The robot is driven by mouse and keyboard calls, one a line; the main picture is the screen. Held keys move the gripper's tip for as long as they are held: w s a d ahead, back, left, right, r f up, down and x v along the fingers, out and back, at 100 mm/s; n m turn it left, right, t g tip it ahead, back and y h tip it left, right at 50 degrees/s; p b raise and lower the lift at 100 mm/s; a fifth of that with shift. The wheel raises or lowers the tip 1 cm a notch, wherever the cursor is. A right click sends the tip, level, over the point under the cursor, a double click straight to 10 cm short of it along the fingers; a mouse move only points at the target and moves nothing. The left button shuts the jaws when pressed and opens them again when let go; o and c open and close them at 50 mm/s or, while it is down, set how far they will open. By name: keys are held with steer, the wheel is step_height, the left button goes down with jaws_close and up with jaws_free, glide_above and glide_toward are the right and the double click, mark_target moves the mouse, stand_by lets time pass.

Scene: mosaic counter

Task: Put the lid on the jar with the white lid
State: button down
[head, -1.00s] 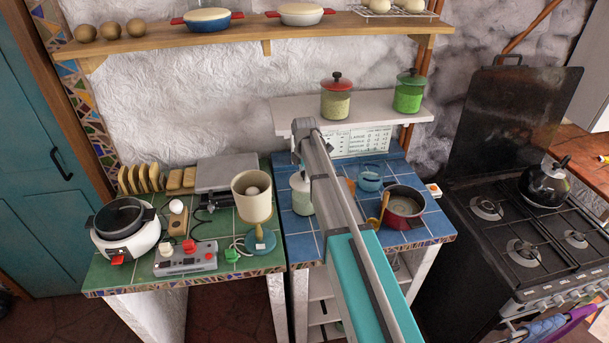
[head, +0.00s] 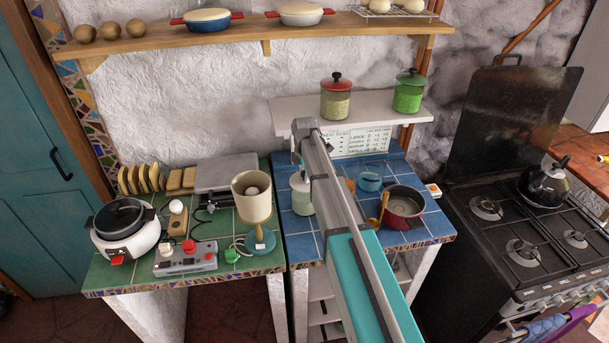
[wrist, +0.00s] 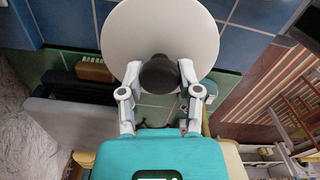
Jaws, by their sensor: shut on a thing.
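The white lid (wrist: 124,38) is a round disc with a black knob (wrist: 158,78), seen from above in the wrist view. My gripper (wrist: 157,72) has a finger on each side of the knob and is shut on it. The lid looks level and hides what is under it. In the head view, the pale jar (head: 299,198) stands upright on the blue tiled counter, just left of my arm, which partly covers it. My fingertips cannot be made out there. I cannot tell whether the lid touches the jar's rim.
A blue cup (head: 370,177) and dark red pot (head: 402,207) stand right of my arm on the blue counter (head: 420,175). Red-lidded (head: 336,104) and green-lidded (head: 409,97) jars stand on the shelf behind.

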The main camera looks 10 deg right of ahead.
steer(key=shift+f+b, duration=0.5)
steer(key=shift+b, duration=0.05)
stand_by(0.9)
steer(key=shift+c, duration=1)
jaws_free()
steer(key=shift+o, duration=1)
steer(key=shift+r, duration=0.2)
steer(key=shift+r+p, duration=3.35)
steer(key=shift+p, duration=0.2)
